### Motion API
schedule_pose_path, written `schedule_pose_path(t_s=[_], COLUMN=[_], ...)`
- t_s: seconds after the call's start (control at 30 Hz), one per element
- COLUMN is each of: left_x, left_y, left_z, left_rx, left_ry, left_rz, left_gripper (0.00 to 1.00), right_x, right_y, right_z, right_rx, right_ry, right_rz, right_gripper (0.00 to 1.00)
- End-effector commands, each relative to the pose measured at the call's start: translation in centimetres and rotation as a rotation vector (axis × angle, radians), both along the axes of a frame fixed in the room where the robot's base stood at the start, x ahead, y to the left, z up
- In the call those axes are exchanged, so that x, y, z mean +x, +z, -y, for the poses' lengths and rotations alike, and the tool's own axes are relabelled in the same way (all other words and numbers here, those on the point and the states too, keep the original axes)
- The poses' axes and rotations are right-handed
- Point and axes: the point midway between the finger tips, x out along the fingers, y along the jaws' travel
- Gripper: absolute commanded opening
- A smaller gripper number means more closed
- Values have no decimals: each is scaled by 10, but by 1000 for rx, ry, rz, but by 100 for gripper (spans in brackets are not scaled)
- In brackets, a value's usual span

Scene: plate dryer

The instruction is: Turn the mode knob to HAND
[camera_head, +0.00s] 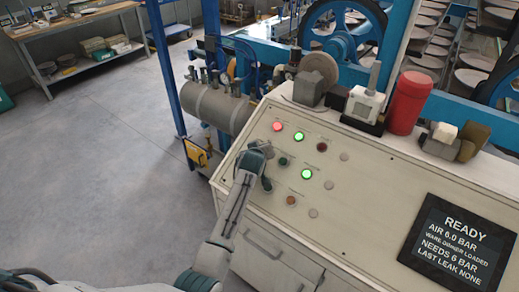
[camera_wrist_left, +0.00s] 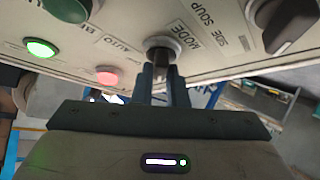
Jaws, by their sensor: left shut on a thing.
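The mode knob (camera_wrist_left: 162,44), a small dark knob on a round base, sits on the sloping cream panel beside the printed word MODE in the left wrist view. An AUTO label is printed to its left. My left gripper (camera_wrist_left: 163,78) is shut on the knob, with its two fingers on either side of it. The knob's exact pointing direction is hard to tell behind the fingers. In the head view my left gripper (camera_head: 262,150) covers the knob at the panel's left part. My right gripper is not in view.
A display (camera_head: 455,243) reads READY. A grey tank (camera_head: 215,106) stands behind.

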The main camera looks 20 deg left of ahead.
Motion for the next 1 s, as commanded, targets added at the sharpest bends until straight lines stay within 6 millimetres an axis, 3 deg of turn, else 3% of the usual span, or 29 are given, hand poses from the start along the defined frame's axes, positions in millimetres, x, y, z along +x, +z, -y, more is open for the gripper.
schedule_pose_path(t_s=[0.47, 0.5, 0.6, 1.0], left_x=[0, 0, 0, -6], left_y=[1, 1, 1, 1], left_z=[0, 0, 0, 1], left_rx=[-8, -8, -8, -7], left_ry=[13, 13, 12, 11], left_rz=[-2, -2, -2, -3], left_gripper=[0, 19, 35, 35], right_x=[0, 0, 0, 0], right_y=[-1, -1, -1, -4], right_z=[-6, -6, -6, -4], right_rx=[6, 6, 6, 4], right_ry=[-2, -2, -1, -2], right_rz=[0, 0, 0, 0], right_gripper=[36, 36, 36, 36])
